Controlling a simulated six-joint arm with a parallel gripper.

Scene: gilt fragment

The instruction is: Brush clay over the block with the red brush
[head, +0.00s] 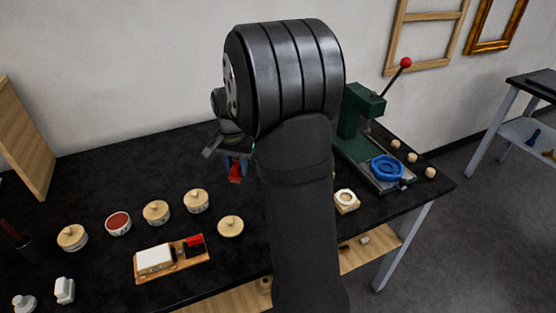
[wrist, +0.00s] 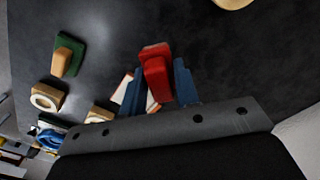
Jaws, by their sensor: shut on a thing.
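My gripper (head: 236,163) is above the black table at the back, left of my arm in the head view. Its blue fingers are shut on the red brush (head: 235,176). In the wrist view the red brush (wrist: 156,72) sits between the blue fingers; its working end is not clear. A white block (head: 155,258) lies on a wooden board (head: 170,275) at the table's front, well apart from the brush. An open pot of red clay (head: 118,221) stands behind and left of the board.
A red and black piece (head: 194,245) is on the board. A green press (head: 362,115) stands right of my arm. The table behind the pots is clear.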

